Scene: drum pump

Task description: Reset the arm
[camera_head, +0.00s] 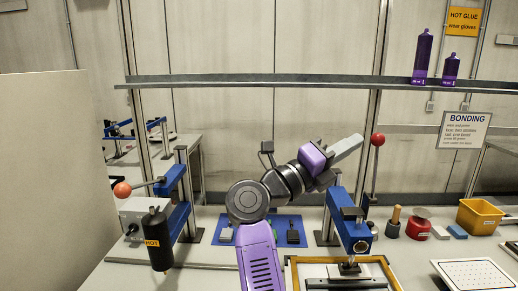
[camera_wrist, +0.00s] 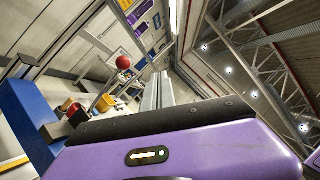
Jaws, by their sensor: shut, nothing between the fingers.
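My arm rises from the bottom of the head view, purple and dark grey, and bends right above the bench. My gripper (camera_head: 350,146) is shut and empty. Its pale fingers point up and to the right, close to the red ball knob (camera_head: 377,140) of the right blue press (camera_head: 350,228). In the wrist view the shut fingers (camera_wrist: 158,90) point away toward the wall and ceiling, with the red knob (camera_wrist: 124,62) to their left. I cannot tell the exact gap between fingers and knob.
A left press with an orange knob (camera_head: 122,190) holds a black "HOT" cylinder (camera_head: 158,240). A blue mat (camera_head: 225,222) lies behind my arm. A yellow bin (camera_head: 480,216) and a red can (camera_head: 418,229) stand at right. A metal rail (camera_head: 250,80) crosses above.

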